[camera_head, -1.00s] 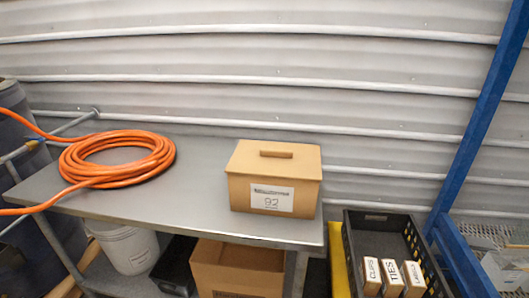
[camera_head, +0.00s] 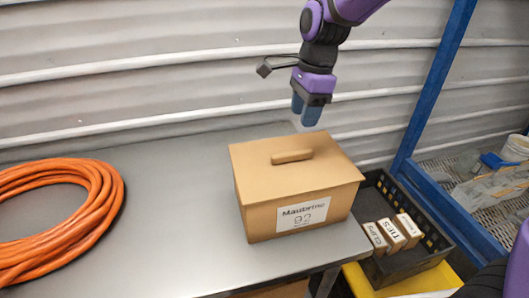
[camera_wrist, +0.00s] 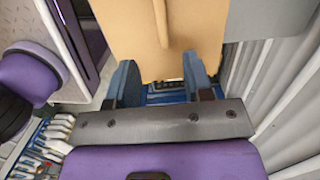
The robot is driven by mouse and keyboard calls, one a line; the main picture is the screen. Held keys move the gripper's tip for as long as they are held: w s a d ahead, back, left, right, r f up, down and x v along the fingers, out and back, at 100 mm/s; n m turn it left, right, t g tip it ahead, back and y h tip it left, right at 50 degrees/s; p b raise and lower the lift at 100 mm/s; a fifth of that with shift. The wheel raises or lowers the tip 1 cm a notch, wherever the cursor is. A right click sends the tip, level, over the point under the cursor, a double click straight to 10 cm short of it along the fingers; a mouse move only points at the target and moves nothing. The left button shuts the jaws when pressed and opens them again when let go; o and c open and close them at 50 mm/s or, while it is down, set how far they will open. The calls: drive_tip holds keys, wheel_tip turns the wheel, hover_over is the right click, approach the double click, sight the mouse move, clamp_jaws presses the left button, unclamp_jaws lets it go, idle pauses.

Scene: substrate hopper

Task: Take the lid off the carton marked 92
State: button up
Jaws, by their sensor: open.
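The carton marked 92 (camera_head: 300,214) is a tan box near the right end of the grey metal table. Its flat lid (camera_head: 270,172) is on, with a raised bar handle (camera_head: 292,156) on top. My gripper (camera_head: 307,115) is above and behind the lid's far edge, pointing down, apart from the carton. It is open and empty, with blue fingertips. In the wrist view the gripper (camera_wrist: 160,80) shows its two fingers apart, with the tan lid (camera_wrist: 200,20) and its handle (camera_wrist: 161,22) beyond them.
A coiled orange hose (camera_head: 100,215) lies on the table (camera_head: 180,240) to the left. A black crate (camera_head: 425,258) with small labelled boxes stands at the right, by a blue post (camera_head: 432,85). A corrugated wall (camera_head: 130,95) runs behind. The tabletop between hose and carton is clear.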

hover_over(293, 152)
drive_tip(key=f, duration=0.5)
drive_tip(key=shift+w, duration=0.2)
drive_tip(key=shift+s+f, duration=0.2)
drive_tip(key=shift+f, duration=2.85)
clamp_jaws()
